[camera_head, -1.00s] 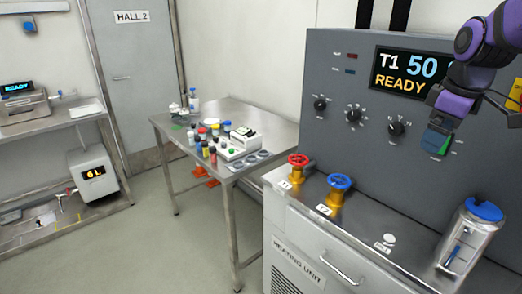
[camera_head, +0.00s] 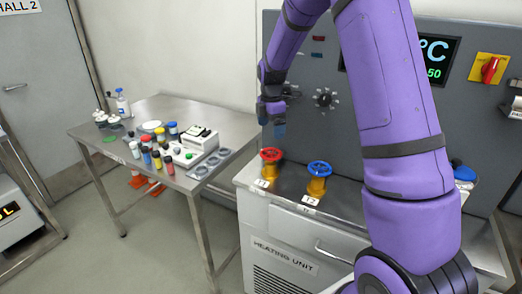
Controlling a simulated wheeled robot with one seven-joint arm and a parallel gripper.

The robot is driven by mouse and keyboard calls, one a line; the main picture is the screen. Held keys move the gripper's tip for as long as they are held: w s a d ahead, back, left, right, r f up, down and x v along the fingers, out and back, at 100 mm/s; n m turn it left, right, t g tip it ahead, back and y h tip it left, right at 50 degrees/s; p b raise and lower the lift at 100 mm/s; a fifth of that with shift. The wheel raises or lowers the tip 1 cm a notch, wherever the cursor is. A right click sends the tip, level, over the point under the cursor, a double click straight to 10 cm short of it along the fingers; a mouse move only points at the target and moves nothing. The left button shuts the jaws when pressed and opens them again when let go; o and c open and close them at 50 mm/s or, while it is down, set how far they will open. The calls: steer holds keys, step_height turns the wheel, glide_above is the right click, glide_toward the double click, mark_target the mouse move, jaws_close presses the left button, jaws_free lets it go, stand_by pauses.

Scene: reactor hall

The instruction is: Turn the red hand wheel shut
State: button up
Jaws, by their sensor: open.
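The red hand wheel (camera_head: 271,155) sits on top of a yellow valve body at the left end of the heating unit's steel top. A blue hand wheel (camera_head: 319,169) on a similar yellow valve stands to its right. My gripper (camera_head: 278,130) hangs above the red wheel, pointing down, with its fingertips apart from the wheel. It is small in the picture and its fingers partly overlap each other in this view. It looks empty. My purple arm hides part of the panel and the right side of the unit's top.
The grey control panel (camera_head: 300,95) with knobs rises close behind the wheels. A red switch on a yellow plate (camera_head: 489,69) is at its right. A steel table (camera_head: 110,142) with bottles, jars and a small device stands to the left. Open floor lies in front of it.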

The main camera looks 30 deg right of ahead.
mark_target(271, 152)
step_height(271, 152, down, 10)
steer(key=shift+r, duration=0.1)
stand_by(0.4)
steer(key=c, duration=0.7)
steer(key=shift+c, duration=0.2)
